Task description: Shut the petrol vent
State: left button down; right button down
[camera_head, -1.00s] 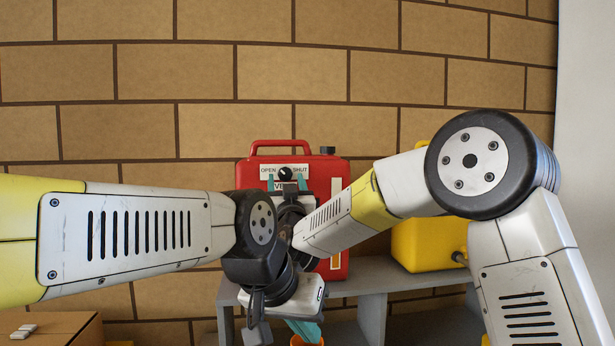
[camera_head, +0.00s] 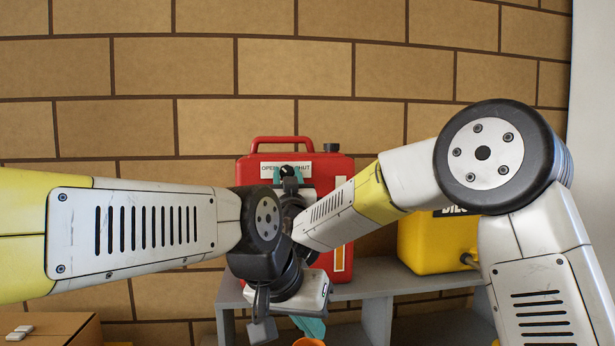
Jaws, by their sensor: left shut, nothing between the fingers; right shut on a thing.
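The red can (camera_head: 342,172) stands on a grey shelf against the brick wall. A white label (camera_head: 272,168) on its upper front reads OPEN at left and SHUT at right, partly covered. The small black vent knob (camera_head: 287,169) sits at the label's middle. My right gripper (camera_head: 288,176), with teal fingers, is shut on the vent knob; the knob's exact turn is hard to make out. My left gripper (camera_head: 313,327) is lower, in front of the shelf, pointing down, shut and empty. My arms hide much of the can's front.
A yellow can marked DIESEL (camera_head: 432,240) stands right of the red can on the grey shelf (camera_head: 376,284). An orange thing (camera_head: 309,342) shows at the bottom edge, below my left gripper. A cardboard box (camera_head: 62,328) is at lower left.

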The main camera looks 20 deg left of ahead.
jog(key=shift+m, duration=0.4)
jog(key=m+h, duration=0.2)
jog(key=m, duration=0.1)
jog(key=m+t+h, duration=0.1)
jog(key=m, duration=0.2)
jog(key=shift+s+a+m+h, duration=0.1)
jog(key=shift+a+m+h, duration=0.05)
jog(key=shift+m+h, duration=0.2)
jog(key=m+h, duration=0.1)
jog(key=m, duration=0.2)
jog(key=m+h, duration=0.2)
jog(key=m, duration=0.1)
jog(key=shift+r, duration=0.1)
jog(key=m+g+h, duration=0.1)
jog(key=m, duration=0.4)
jog(key=shift+g+h, duration=0.35)
jog(key=shift+g, duration=0.05)
jog(key=shift+r+m+g, duration=0.1)
jog(key=shift+m+g, duration=0.6)
jog(key=shift+m, duration=1.15)
jog(key=c, duration=0.9)
grip_release()
